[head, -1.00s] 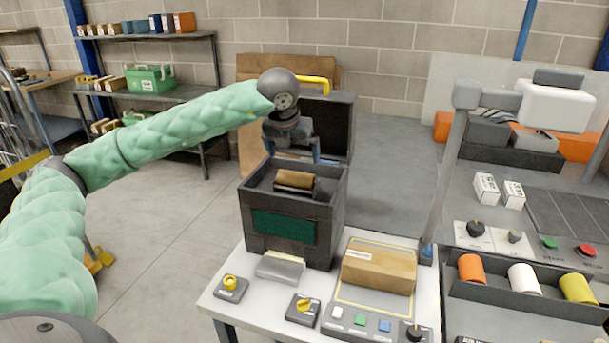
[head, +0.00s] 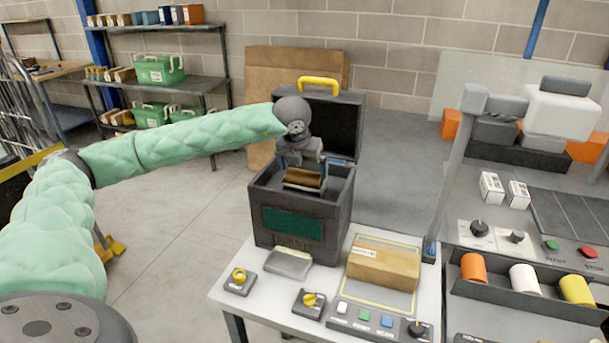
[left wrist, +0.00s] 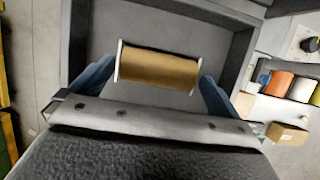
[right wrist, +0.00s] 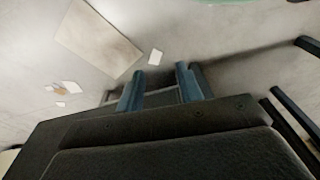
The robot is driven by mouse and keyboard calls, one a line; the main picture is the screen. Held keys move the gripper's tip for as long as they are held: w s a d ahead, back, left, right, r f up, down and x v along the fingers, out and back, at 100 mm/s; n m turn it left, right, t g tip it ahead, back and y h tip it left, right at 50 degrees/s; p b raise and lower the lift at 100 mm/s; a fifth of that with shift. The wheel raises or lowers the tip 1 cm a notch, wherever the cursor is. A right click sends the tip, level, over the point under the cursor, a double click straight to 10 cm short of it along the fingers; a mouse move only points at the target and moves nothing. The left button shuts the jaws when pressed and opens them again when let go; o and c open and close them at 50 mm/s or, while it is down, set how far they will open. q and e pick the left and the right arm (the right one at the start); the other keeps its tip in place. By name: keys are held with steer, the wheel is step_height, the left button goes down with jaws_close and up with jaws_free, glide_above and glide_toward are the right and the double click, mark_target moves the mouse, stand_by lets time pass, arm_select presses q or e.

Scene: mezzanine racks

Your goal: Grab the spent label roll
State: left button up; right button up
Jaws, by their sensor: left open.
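The spent label roll (head: 303,178) is a brown roll with pale end flanges, lying inside the open dark printer box (head: 275,200) on the white table. In the left wrist view the roll (left wrist: 158,67) lies across the picture between the two blue fingers. My left gripper (head: 304,172) is open and reaches down into the box from above; in its wrist view the gripper (left wrist: 155,80) has one finger near each end of the roll, with small gaps showing. My right gripper (right wrist: 160,85) shows only in its own view, its fingers apart over bare floor, with nothing between them.
The box's raised lid (head: 335,120) with a yellow handle stands behind the arm. A cardboard box (head: 383,265) sits to the right on the table. Button and knob units (head: 310,300) line the front edge. A grey post (head: 448,180) rises at the table's right.

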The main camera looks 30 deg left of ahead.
arm_select(q)
steer(key=shift+w+f, duration=0.15)
steer(key=shift+f, duration=0.35)
arm_select(e)
steer(key=shift+s+d+f, duration=0.1)
steer(key=shift+d+f, duration=0.05)
steer(key=shift+f, duration=0.55)
arm_select(q)
steer(key=c, duration=0.7)
